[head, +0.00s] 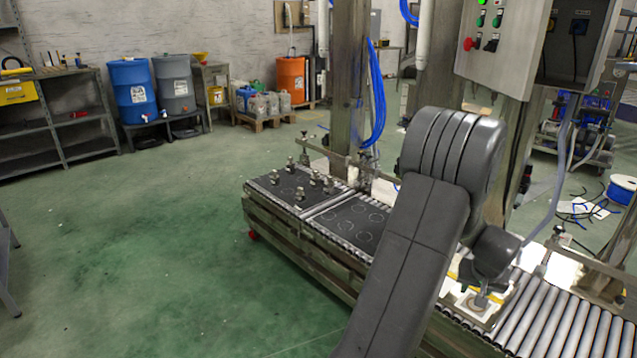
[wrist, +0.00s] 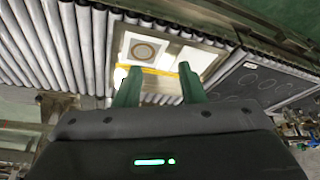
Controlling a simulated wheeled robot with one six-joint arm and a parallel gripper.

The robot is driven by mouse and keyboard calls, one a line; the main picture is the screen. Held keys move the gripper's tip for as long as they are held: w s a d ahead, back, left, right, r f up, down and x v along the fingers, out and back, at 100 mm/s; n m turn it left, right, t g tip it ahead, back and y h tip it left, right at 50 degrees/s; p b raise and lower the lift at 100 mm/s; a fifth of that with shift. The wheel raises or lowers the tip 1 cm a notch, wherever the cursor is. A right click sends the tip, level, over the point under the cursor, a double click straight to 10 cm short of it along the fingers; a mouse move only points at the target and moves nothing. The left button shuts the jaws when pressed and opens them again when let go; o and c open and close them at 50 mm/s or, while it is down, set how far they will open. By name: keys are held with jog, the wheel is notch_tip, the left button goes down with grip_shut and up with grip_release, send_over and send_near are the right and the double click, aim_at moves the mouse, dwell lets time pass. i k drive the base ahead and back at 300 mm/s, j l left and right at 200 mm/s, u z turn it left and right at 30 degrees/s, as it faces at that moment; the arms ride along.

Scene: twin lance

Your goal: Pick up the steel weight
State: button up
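Several small metal weights with knobs (head: 300,197) stand on a dark mat (head: 262,186) at the far left end of the roller conveyor in the head view. I cannot tell which one is the steel weight. My gripper (wrist: 158,82) shows two green fingers apart in the wrist view, with nothing seen held between them. It is over the nearer part of the conveyor, well apart from the weights. Beyond the fingers lies a pale plate with a ring mark (wrist: 145,51) and a yellow strip. In the head view my arm hides part of the conveyor.
A second dark mat with circle outlines (head: 352,222) lies beside the weights' mat; it also shows in the wrist view (wrist: 262,82). Steel posts (head: 348,80) and a control box (head: 505,45) stand along the conveyor. The green floor on the left is clear.

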aim_at(328, 185)
jog(key=i+j+u, duration=0.25)
jog(key=i, duration=1)
jog(key=i+j+u, duration=0.2)
jog(key=i, duration=1)
